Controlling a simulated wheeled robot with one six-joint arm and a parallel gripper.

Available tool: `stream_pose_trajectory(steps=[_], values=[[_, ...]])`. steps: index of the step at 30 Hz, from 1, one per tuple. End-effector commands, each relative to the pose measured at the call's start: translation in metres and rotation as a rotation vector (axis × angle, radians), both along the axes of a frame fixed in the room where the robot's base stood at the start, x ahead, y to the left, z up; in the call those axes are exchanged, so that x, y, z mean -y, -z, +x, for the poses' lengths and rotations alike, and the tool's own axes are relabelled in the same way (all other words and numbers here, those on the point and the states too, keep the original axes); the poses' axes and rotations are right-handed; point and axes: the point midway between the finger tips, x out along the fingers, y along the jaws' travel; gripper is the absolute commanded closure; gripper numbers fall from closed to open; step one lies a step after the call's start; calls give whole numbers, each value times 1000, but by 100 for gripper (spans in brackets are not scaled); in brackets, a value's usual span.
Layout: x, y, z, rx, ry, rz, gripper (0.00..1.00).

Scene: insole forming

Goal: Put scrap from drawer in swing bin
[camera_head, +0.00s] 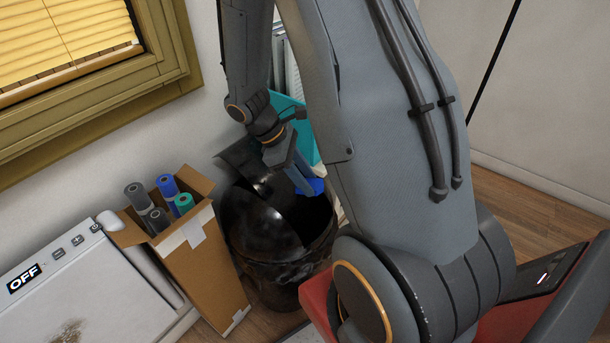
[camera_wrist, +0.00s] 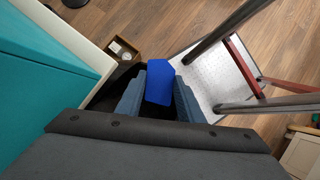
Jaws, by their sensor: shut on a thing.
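The blue scrap (camera_wrist: 159,83) is held between the two fingers of my gripper (camera_wrist: 158,92) in the wrist view. In the head view my gripper (camera_head: 301,182) points down over the black swing bin (camera_head: 265,225), and the blue scrap (camera_head: 314,187) shows at its fingertips, at the bin's opening. The bin's lid is tilted, with one side raised towards the wall. In the wrist view a dark edge lies beside and behind the fingers; I cannot tell how far the scrap is inside the bin.
A cardboard box (camera_head: 206,266) with several rolls stands left of the bin, beside a white machine (camera_head: 93,293) marked OFF. A teal cabinet or bin (camera_wrist: 45,65) is close on the left in the wrist view. A metal-plated step with red and dark bars (camera_wrist: 215,75) lies right.

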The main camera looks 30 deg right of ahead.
Motion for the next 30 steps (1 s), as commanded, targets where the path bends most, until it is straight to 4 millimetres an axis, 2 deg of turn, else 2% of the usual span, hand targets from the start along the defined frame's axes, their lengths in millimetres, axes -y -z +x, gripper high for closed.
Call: stream_pose_trajectory(steps=[1,30], values=[[0,10,1,-1,0,0,87],[1,113,0,-1,3,0,87]])
